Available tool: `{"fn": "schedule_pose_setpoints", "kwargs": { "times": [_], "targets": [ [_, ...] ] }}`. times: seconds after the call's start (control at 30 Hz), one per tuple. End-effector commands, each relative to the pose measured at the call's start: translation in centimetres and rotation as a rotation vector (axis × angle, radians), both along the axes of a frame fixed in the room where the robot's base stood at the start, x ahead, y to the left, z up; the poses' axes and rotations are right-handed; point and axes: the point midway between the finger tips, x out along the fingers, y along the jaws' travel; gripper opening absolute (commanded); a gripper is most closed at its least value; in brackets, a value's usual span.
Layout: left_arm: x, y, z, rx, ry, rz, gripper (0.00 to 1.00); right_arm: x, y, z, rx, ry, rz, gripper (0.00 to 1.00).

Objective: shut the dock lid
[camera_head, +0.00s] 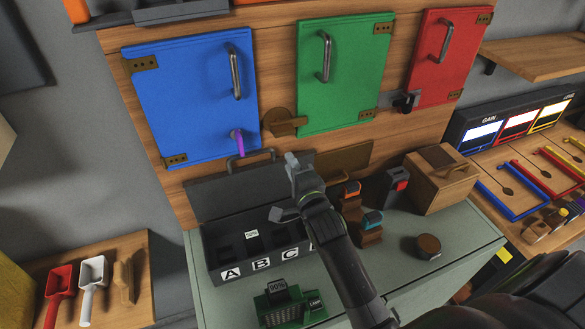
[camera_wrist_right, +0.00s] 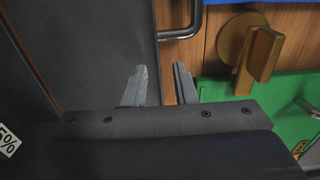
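The dock (camera_head: 215,258) is a dark box on the grey-green cabinet, its front marked A, B, C. Its dark lid (camera_head: 230,190) stands open and raised at the back of the box, with a handle (camera_head: 249,156) on its top edge. My right gripper (camera_head: 291,166) is at the right part of the lid, and its arm hides the dock's right end. In the right wrist view, the gripper (camera_wrist_right: 160,82) is open, with the lid (camera_wrist_right: 100,60) on the left and its handle (camera_wrist_right: 186,28) ahead. Whether a finger touches the lid is unclear. My left gripper is not in view.
Blue (camera_head: 195,100), green (camera_head: 342,75) and red (camera_head: 447,60) doors are on the wooden wall behind. Tool holders (camera_head: 368,230), a wooden box (camera_head: 440,185) and a round puck (camera_head: 428,245) stand at right.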

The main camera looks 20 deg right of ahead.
Motion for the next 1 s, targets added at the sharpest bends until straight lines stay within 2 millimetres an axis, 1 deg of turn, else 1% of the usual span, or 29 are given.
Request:
{"fn": "schedule_pose_setpoints", "kwargs": {
  "times": [1.0],
  "targets": [
    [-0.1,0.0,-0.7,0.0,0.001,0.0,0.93,1.2,-0.1,0.0,-0.001,-0.001,0.0,0.25]
  ]
}}
